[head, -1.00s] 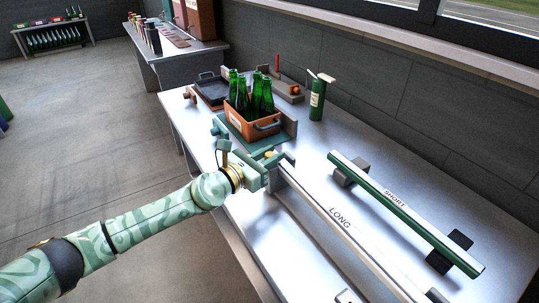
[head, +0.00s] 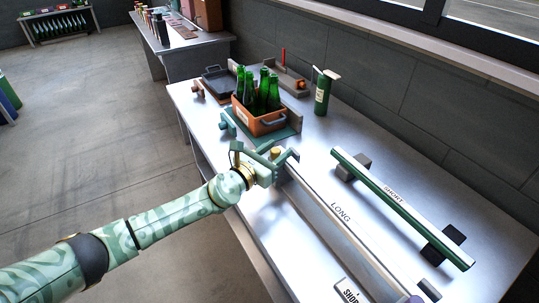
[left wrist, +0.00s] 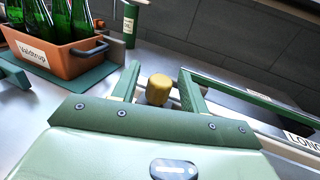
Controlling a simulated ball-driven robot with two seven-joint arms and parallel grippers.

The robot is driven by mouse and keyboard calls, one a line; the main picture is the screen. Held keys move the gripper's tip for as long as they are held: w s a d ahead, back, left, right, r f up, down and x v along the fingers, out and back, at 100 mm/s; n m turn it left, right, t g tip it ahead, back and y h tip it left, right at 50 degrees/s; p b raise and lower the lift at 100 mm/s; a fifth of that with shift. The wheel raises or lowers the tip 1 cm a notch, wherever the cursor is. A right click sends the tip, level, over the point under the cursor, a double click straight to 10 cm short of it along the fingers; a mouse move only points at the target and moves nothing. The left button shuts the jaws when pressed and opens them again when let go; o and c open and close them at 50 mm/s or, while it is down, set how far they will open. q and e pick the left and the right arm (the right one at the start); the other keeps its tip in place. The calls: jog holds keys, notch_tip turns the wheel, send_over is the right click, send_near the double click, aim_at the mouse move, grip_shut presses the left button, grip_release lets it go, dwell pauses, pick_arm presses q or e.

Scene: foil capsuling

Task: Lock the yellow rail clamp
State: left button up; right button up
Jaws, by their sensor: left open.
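The yellow rail clamp shows as a rounded yellow knob (head: 275,153) at the far end of the long rail (head: 340,215), which is labelled LONG. In the left wrist view the yellow knob (left wrist: 158,90) sits between the two green fingers. My left gripper (head: 281,155) is open, with one finger to each side of the knob and a visible gap. The clamp's lower part is hidden by the gripper. My right gripper is in neither view.
An orange crate (head: 250,117) of green bottles stands on a green mat just beyond the clamp. A short green rail (head: 375,190) lies to the right on dark supports. A green cylinder (head: 322,95) stands near the wall. The metal tabletop (head: 330,150) has free room between them.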

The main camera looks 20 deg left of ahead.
pick_arm(q)
jog(key=shift+s+a, duration=0.2)
jog(key=shift+s, duration=0.15)
jog(key=v, duration=1.5)
jog(key=shift+s+p, duration=0.25)
jog(key=shift+p, duration=0.1)
jog(key=shift+a, duration=0.1)
